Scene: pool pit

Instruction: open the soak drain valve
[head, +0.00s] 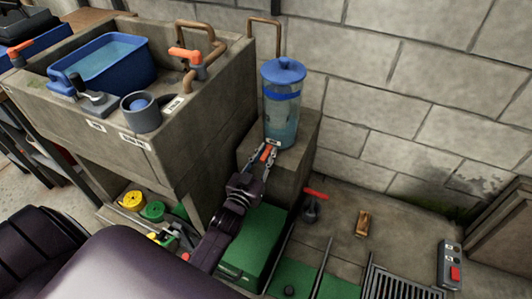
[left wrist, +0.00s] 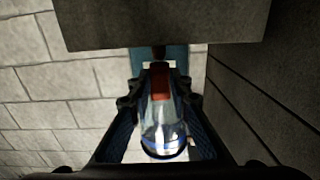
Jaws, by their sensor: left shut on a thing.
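A clear cylinder with a blue lid (head: 284,75) and liquid in it stands on a concrete ledge. A small orange-red valve handle (head: 265,153) shows low at its front, near a small white label too small to read. I take this handle for the soak drain valve. My left gripper (head: 268,153) reaches up to it from below and is shut on the handle, a finger on each side. In the left wrist view the red handle (left wrist: 160,80) lies between the fingers, with the clear cylinder (left wrist: 162,125) behind it. My right gripper is not in view.
A concrete trough (head: 185,120) with a blue basin (head: 110,68) and an orange-handled tap (head: 186,56) stands at left. A green box (head: 255,245) sits below the ledge.

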